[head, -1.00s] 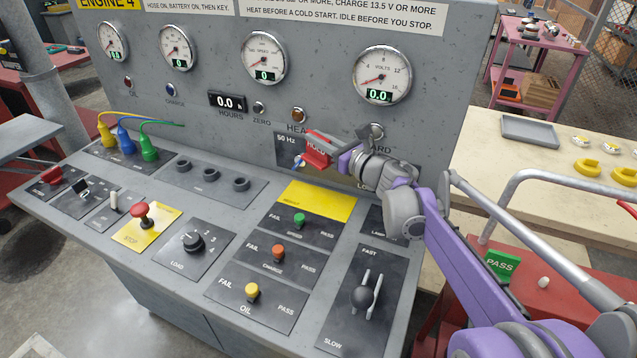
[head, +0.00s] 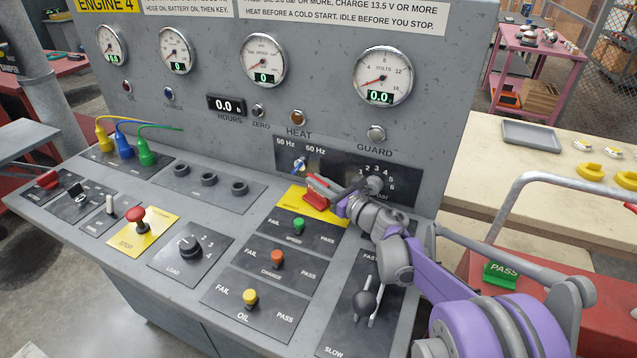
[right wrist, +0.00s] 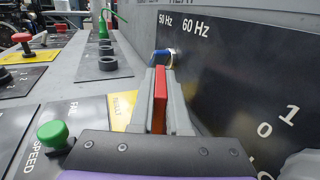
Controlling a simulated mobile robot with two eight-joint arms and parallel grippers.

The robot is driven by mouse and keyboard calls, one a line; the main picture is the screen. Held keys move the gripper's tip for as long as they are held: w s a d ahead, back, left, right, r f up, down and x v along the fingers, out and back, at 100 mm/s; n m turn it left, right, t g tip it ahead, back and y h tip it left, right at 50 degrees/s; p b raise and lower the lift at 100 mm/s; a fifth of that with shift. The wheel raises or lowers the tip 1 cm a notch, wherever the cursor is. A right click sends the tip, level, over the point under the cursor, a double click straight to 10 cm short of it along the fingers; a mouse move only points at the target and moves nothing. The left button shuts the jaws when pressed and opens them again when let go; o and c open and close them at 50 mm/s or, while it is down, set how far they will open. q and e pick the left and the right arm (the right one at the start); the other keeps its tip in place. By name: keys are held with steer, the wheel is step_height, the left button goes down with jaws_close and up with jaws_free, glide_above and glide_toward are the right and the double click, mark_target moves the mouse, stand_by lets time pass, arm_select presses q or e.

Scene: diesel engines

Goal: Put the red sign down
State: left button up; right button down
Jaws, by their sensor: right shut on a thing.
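The red sign (head: 316,199) is between the fingers of my right gripper (head: 331,196), just over the yellow label plate (head: 297,200) on the sloping console. In the right wrist view, the red sign (right wrist: 159,97) shows edge-on, upright between the two grey fingers (right wrist: 159,100), with the yellow plate (right wrist: 122,110) below and to the left. My right gripper is shut on the sign. I cannot tell whether the sign touches the plate. My left gripper is not in view.
Green (head: 299,224), orange (head: 277,258) and yellow (head: 250,297) knobs stand in front of the plate. The vertical panel with the blue-tipped 50/60 Hz switch (head: 300,164) rises close behind. A green PASS sign (head: 500,273) stands on a red surface at the right.

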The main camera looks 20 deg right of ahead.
steer(key=c, duration=0.9)
jaws_free()
steer(key=shift+f, duration=0.1)
steer(key=shift+r, duration=0.2)
steer(key=v, duration=1.2)
